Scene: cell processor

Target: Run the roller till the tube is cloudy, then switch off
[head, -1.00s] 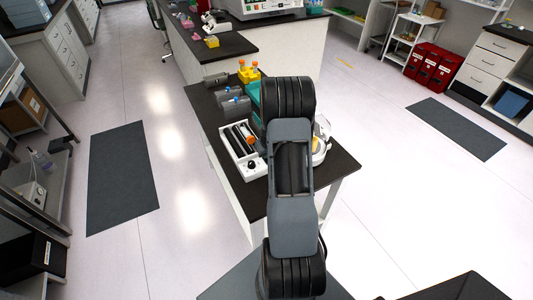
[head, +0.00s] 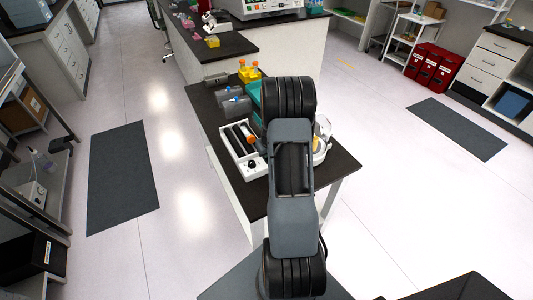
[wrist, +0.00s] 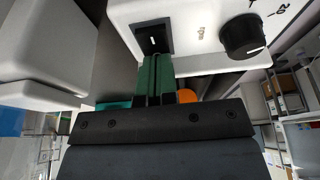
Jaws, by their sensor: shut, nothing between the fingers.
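The roller (head: 236,165) is a white unit with dark rollers on the bench, left of my arm. An orange-capped tube (head: 252,139) is at its right side; the liquid is too small to judge. In the wrist view, the roller's white front (wrist: 200,22) carries a black rocker switch (wrist: 153,36) and a black round knob (wrist: 244,36). My gripper (wrist: 155,62) is shut and empty, its green fingertips at the switch's lower edge; I cannot tell whether they touch. Part of the orange cap (wrist: 187,96) shows behind the fingers. My arm hides the gripper in the head view.
Grey units (head: 235,103) and a yellow rack (head: 249,73) stand behind the roller on the dark bench (head: 340,168). A white device (head: 321,145) is right of my arm. Open floor lies on both sides.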

